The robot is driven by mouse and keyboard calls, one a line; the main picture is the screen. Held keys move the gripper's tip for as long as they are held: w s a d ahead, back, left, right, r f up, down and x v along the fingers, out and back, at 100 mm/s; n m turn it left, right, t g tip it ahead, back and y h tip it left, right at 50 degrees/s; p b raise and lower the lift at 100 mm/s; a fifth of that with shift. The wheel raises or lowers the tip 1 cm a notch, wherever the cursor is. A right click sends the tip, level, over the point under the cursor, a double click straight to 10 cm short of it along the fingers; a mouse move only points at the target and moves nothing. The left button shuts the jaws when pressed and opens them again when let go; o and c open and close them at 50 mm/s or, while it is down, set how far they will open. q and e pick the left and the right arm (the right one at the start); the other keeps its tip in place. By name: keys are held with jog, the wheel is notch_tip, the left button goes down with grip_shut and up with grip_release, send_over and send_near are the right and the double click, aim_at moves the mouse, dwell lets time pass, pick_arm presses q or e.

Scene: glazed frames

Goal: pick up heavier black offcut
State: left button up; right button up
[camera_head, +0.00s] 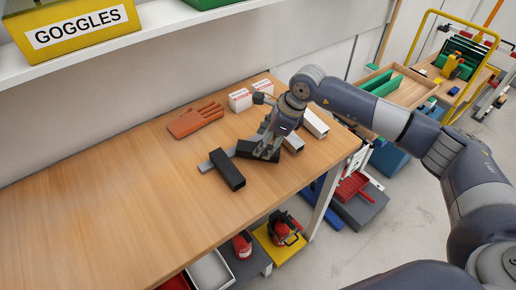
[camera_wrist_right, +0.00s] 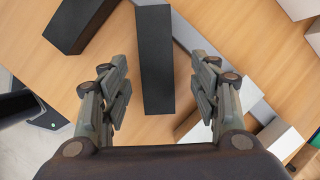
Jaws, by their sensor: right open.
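Two black offcuts lie on the wooden workbench (camera_head: 120,215). One black offcut (camera_head: 227,170) lies to the left of my right gripper; it also shows at the upper left of the right wrist view (camera_wrist_right: 80,22). The other black offcut (camera_head: 244,149) is under my right gripper (camera_head: 266,146), which partly hides it in the head view. In the right wrist view, this offcut (camera_wrist_right: 155,60) extends between the two open fingers (camera_wrist_right: 160,82), with bare gaps on both sides. Which offcut is heavier cannot be told by sight. My left gripper is out of view.
A grey bar (camera_head: 206,166) lies by the offcuts. A pale block (camera_head: 315,123) is to the right, two small white boxes (camera_head: 240,100) and brown gloves (camera_head: 195,119) behind. The bench's left side is clear. A shelf with a yellow goggles bin (camera_head: 75,28) hangs above.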

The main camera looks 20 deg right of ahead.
aim_at(245, 149)
jog(key=x, duration=0.1)
jog(key=p+x, duration=0.1)
jog(key=x, duration=0.1)
jog(key=shift+a+f, duration=0.15)
jog(key=shift+a, duration=0.2)
jog(key=shift+w+f, duration=0.1)
jog(key=shift+f, duration=0.15)
grip_shut()
jog(key=shift+r, duration=0.1)
jog(key=shift+r, duration=0.1)
